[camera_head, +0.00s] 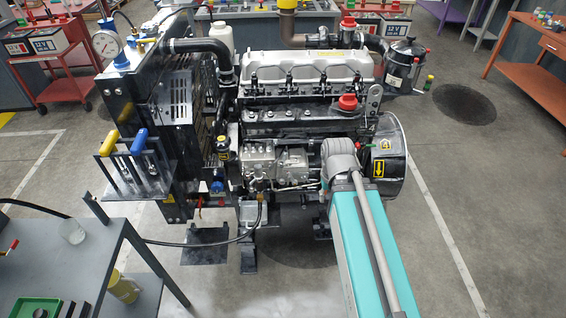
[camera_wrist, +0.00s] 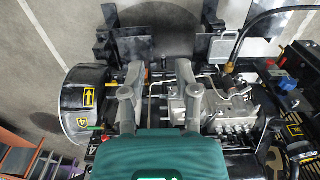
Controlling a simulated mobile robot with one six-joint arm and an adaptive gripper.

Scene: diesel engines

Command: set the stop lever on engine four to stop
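The engine (camera_head: 300,120) fills the middle of the head view. In the head view my own arm hides the fingers.
A black hose (camera_head: 215,243) runs from the pump area to the left. A grey table (camera_head: 60,260) stands at lower left. A blue and a yellow handle (camera_head: 139,141) stand left of the engine. Floor at right (camera_head: 470,190) is clear.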

